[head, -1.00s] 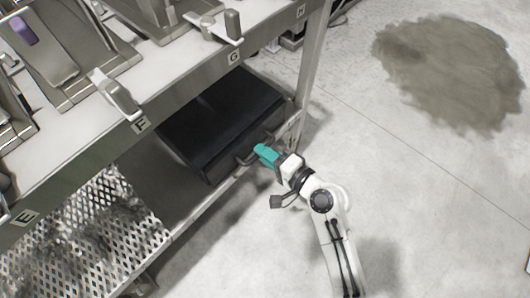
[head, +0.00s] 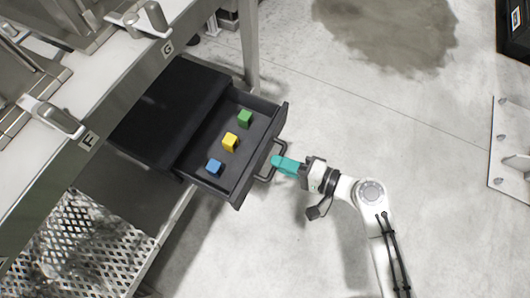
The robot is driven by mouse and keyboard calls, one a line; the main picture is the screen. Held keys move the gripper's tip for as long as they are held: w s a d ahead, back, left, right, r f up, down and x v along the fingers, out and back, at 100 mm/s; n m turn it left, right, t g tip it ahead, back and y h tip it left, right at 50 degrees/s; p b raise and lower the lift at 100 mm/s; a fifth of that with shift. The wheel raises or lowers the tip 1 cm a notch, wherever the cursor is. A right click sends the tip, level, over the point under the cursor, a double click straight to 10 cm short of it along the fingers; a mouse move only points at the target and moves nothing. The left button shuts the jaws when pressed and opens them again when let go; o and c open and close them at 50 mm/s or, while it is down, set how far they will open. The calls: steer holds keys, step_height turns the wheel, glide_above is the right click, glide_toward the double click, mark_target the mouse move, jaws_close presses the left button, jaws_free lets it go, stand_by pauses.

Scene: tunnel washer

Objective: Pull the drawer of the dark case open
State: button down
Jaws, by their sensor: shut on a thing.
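The dark case (head: 165,110) sits on the lower shelf under the workbench. Its drawer (head: 222,182) sticks out well past the shelf edge toward the right, and its inside shows. In the drawer lie a green cube (head: 245,119), a yellow cube (head: 230,142) and a blue cube (head: 214,167), apart from one another in a row. The drawer handle (head: 265,178) is a dark bar on the front. My gripper (head: 277,161), with teal fingers, is shut on the handle. The fingers cover part of the handle.
The bench top with its letter tags (head: 88,139) overhangs the case. A bench leg (head: 249,45) stands behind the drawer. A perforated metal shelf (head: 85,245) is at lower left. The floor around my arm is clear. A metal plate (head: 512,150) is at the far right.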

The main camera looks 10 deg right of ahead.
steer(key=shift+v, duration=0.85)
steer(key=shift+f, duration=0.25)
steer(key=c, duration=1.1)
jaws_free()
steer(key=p+v, duration=0.2)
steer(key=v, duration=0.9)
